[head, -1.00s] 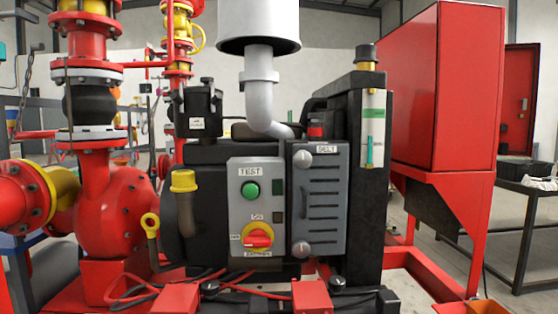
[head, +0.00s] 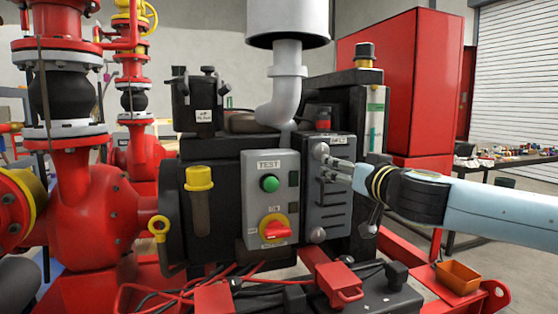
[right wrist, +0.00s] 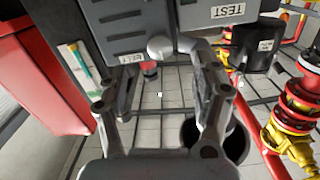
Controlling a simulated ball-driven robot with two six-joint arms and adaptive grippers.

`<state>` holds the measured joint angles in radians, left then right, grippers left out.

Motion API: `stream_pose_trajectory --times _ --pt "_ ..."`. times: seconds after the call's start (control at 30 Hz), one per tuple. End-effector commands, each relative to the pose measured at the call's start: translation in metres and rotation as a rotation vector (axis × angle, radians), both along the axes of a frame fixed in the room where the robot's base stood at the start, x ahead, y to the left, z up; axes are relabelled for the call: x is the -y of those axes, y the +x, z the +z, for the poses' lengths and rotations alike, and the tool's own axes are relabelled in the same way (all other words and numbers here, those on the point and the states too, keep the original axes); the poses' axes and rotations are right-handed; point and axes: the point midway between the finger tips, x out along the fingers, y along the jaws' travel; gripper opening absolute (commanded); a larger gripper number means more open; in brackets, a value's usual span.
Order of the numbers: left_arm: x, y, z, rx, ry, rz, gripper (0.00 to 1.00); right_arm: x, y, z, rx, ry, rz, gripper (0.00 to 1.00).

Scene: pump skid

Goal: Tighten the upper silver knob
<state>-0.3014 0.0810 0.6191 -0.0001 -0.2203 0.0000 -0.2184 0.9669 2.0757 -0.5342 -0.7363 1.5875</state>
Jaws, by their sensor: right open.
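The belt cover (head: 340,205) is a dark grey slotted panel on the engine. Its upper silver knob (head: 321,150) is at the top left, and a lower silver knob (head: 317,235) sits near its bottom. My right gripper (head: 334,167) reaches in from the right with its fingertips close beside the upper knob. In the right wrist view the gripper (right wrist: 165,72) is open, and a silver knob (right wrist: 160,47) shows between and just beyond its fingertips. I cannot tell whether they touch. My left gripper is not in view.
Left of the cover is a control panel (head: 259,222) with a green button and red-yellow switch. Red pipework (head: 95,205) stands at left. A red cabinet (head: 405,60) stands behind. Cables and an orange tray (head: 458,279) lie below. Open floor shows at right.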

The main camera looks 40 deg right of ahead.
Motion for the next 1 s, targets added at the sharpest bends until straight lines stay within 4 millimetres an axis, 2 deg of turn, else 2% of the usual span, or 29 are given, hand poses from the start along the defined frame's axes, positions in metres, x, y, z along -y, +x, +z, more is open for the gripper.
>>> stream_pose_trajectory --times 0.03,0.1,0.27,0.37,0.7,0.83,1.0 --pt "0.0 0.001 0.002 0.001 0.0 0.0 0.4 -0.001 0.002 0.013 0.007 -0.027 0.013 0.66" --pt "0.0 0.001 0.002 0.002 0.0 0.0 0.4 0.002 0.005 0.018 0.008 -0.045 0.014 0.66" --pt "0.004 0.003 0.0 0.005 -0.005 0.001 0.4 0.008 0.018 0.019 0.012 -0.044 0.011 0.66" --pt "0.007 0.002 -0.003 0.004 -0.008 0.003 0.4 0.012 0.034 0.02 0.016 -0.04 0.012 0.66" --pt "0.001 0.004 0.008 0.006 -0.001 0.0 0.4 0.031 0.093 0.02 0.009 -0.043 0.012 0.66" --pt "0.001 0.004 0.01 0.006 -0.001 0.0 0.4 0.034 0.104 0.019 0.008 -0.045 0.014 0.66" --pt "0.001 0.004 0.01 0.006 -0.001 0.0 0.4 0.035 0.108 0.018 0.008 -0.047 0.016 0.66"
